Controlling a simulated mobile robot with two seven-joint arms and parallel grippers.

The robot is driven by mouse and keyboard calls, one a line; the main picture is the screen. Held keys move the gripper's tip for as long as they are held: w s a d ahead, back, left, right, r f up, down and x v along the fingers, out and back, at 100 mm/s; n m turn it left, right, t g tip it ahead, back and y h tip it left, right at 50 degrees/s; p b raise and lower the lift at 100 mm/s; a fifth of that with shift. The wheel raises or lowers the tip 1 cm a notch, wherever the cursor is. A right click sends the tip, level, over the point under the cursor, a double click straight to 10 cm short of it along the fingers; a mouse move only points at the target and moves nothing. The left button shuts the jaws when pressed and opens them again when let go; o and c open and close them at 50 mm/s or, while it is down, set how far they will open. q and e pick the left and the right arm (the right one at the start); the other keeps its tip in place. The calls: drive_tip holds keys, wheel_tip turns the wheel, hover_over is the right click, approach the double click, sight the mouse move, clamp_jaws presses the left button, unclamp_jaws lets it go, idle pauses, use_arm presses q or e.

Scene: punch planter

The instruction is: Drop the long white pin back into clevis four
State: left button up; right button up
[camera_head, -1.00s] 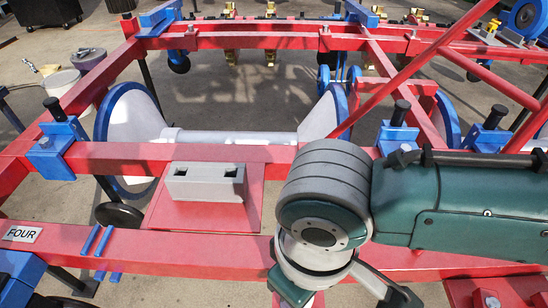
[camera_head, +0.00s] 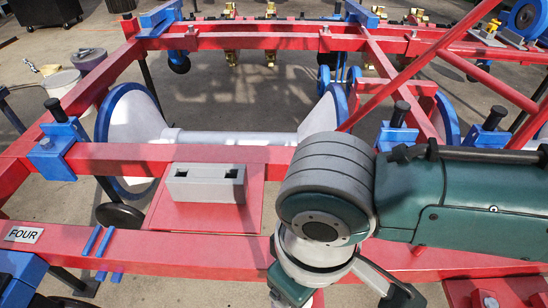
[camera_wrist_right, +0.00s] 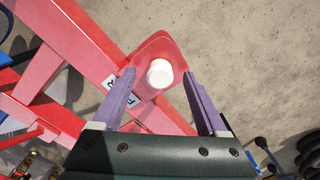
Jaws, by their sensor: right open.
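The white pin (camera_wrist_right: 159,73) shows from above in the right wrist view as a white cylinder, with its round top facing me. It stands at a red plate (camera_wrist_right: 150,50) on the red frame; how deep it sits in the clevis cannot be told. My right gripper (camera_wrist_right: 158,76) is open, with one purple finger on each side of the pin and visible gaps between. In the head view my right arm reaches in from the right, and its gripper is out of frame below. The label FOUR (camera_head: 23,234) is on the front red beam at left. My left gripper is not in view.
Red beams (camera_head: 180,240) run across the front. A grey block with two square holes (camera_head: 205,183) sits on a red plate behind them. Blue clamps with black knobs (camera_head: 58,145) stand on the frame. Bare concrete (camera_wrist_right: 250,60) lies right of the pin in the wrist view.

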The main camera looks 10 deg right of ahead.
wheel_tip(320, 180, up, 7)
drive_tip(key=p, duration=0.3)
drive_tip(key=shift+r, duration=0.7)
drive_tip(key=s+a+r+t+y+p, duration=0.1)
drive_tip(key=s+a+r+y+p, duration=0.1)
drive_tip(key=r+p, duration=0.6)
drive_tip(key=s+a+r+t+y+p, duration=0.1)
drive_tip(key=s+a+r+p, duration=0.1)
drive_tip(key=r+p, duration=0.6)
drive_tip(key=s+d+r+m+t+h+p, duration=0.2)
drive_tip(key=s+d+r+m+h+p, duration=0.15)
drive_tip(key=d+r+p, duration=0.9)
wheel_tip(320, 180, up, 39)
drive_tip(key=d+p, duration=0.2)
drive_tip(key=p, duration=3.1)
drive_tip(key=shift+s+m+y, duration=0.25)
drive_tip(key=shift+m+y, duration=0.1)
